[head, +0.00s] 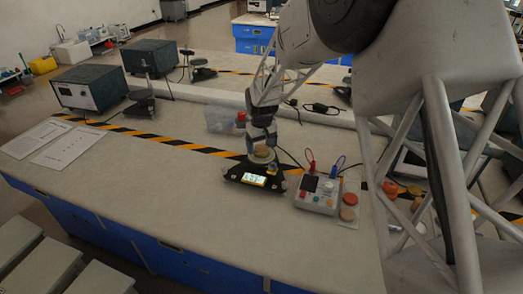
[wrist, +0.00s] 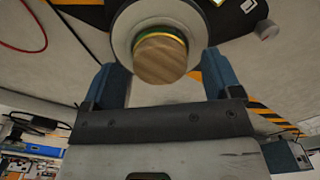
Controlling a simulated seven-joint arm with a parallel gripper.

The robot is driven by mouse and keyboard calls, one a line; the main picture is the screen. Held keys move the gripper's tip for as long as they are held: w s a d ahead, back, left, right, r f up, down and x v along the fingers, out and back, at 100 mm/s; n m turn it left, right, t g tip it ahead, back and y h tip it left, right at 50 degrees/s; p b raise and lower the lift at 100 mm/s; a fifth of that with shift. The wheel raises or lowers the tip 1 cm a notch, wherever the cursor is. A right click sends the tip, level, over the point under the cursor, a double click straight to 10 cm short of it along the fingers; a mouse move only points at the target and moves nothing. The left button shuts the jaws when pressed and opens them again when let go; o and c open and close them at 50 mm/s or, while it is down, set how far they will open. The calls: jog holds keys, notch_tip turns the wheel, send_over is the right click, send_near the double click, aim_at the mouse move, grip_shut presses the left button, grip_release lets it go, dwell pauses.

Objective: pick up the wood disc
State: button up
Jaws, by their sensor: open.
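The wood disc (wrist: 160,60) shows its round grain face in the wrist view, with a yellow and a green edge just under it. It sits over a round pale pan (wrist: 120,37) on a black device with a lit display (head: 254,179). In the head view the disc (head: 262,153) is partly hidden by my gripper (head: 262,143). My gripper is open, with its blue fingers (wrist: 160,66) on either side of the disc in the wrist view and gaps showing between. Whether the fingertips are level with the disc I cannot tell.
A control box with coloured buttons (head: 317,194) and a strip with round discs (head: 349,198) stand to the right. A clear bin (head: 222,119) is behind on the left. Red and blue leads rise near the box. The bench's left front (head: 130,165) is clear.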

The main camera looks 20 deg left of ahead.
jog(key=shift+f, duration=0.2)
jog(key=shift+c, duration=0.5)
jog(key=c, duration=0.9)
